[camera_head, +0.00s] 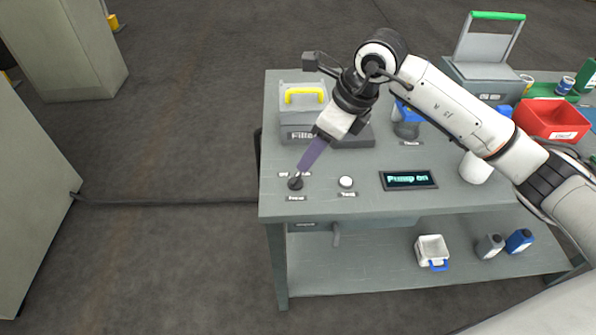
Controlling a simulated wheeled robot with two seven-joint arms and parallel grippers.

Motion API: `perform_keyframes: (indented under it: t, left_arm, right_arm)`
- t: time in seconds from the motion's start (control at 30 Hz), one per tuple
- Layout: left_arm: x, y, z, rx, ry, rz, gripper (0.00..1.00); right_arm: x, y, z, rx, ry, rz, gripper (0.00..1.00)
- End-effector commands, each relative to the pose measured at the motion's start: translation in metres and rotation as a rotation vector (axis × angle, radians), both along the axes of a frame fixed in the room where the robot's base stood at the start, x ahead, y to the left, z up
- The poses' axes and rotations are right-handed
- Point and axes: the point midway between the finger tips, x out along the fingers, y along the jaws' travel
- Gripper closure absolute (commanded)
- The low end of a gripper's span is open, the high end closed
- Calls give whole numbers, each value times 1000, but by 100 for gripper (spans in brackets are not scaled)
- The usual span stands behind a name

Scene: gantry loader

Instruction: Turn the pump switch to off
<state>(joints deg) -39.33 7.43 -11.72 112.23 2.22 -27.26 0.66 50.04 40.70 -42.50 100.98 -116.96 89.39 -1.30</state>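A dark round knob (295,183), which looks like the pump switch, sits near the front left corner of the grey bench (400,205). Small labels are above and below it, too small to read surely. A display (408,179) to its right reads "Pump on". My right gripper (301,172) reaches down from the right with its purplish fingers at the knob. The fingers partly cover the label above the knob. I cannot tell whether they touch or grip it. My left gripper is not in view.
A white round button (346,182) is close to the right of the knob.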

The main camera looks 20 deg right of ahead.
Motion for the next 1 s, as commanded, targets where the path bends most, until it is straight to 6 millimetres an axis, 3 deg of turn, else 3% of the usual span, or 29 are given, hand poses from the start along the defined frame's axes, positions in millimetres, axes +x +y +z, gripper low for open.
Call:
perform_keyframes:
  t: [0.5,0.93,1.0]
  left_arm:
    - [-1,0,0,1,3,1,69]
    - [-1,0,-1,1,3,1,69]
    - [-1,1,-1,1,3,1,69]
  right_arm:
    - [22,25,-79,6,4,4,52]
    - [25,28,-89,6,1,4,52]
    - [25,28,-89,6,1,4,63]
